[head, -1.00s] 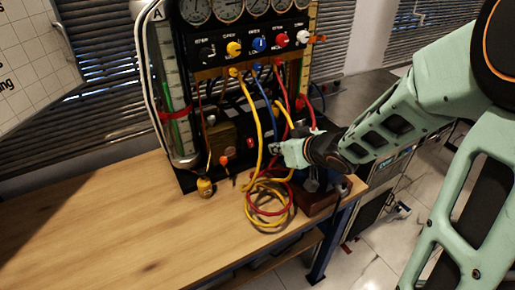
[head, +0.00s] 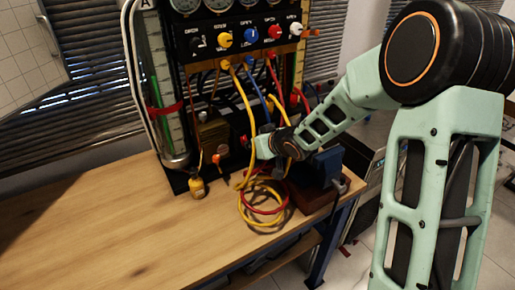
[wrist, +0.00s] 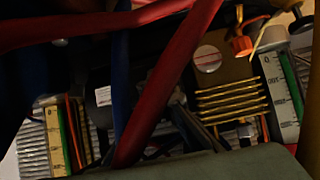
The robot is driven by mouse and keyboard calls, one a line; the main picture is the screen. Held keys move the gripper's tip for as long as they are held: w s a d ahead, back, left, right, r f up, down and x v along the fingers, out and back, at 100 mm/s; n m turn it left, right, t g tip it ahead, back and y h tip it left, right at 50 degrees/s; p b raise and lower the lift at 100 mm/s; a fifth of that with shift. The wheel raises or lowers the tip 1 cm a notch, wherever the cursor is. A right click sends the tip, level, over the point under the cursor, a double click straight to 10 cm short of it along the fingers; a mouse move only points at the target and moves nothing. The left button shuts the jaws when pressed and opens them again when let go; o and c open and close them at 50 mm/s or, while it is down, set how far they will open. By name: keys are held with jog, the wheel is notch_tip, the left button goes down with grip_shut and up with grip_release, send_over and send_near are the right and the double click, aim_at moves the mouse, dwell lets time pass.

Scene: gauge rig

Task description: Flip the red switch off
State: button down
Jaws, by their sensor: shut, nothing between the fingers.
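The red switch (head: 244,141) is a small red spot low on the dark panel of the gauge rig, right of the brass block, in the head view. My gripper (head: 254,146) is right beside it, with its tip close to the switch; I cannot tell whether they touch. The gripper is shut with nothing in it. In the wrist view the dark fingers (wrist: 194,128) show below the middle, partly behind a thick red hose (wrist: 165,80). The red switch cannot be made out in the wrist view.
Yellow, blue and red hoses hang around my gripper, and a yellow coil (head: 262,205) lies on the wooden bench (head: 110,230). A blue vise (head: 326,165) is right. The bench's left is clear.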

jog(key=shift+w+a+f, duration=0.2)
jog(key=shift+w+f, duration=0.05)
jog(key=shift+w, duration=0.1)
jog(key=b, duration=0.2)
jog(key=t+b, duration=0.1)
jog(key=b, duration=0.1)
jog(key=shift+w+a+f+y, duration=0.15)
jog(key=shift+w+f+y, duration=0.05)
jog(key=shift+f+y, duration=0.2)
jog(key=shift+r, duration=0.2)
jog(key=shift+r+p, duration=0.55)
jog(key=shift+r, duration=0.1)
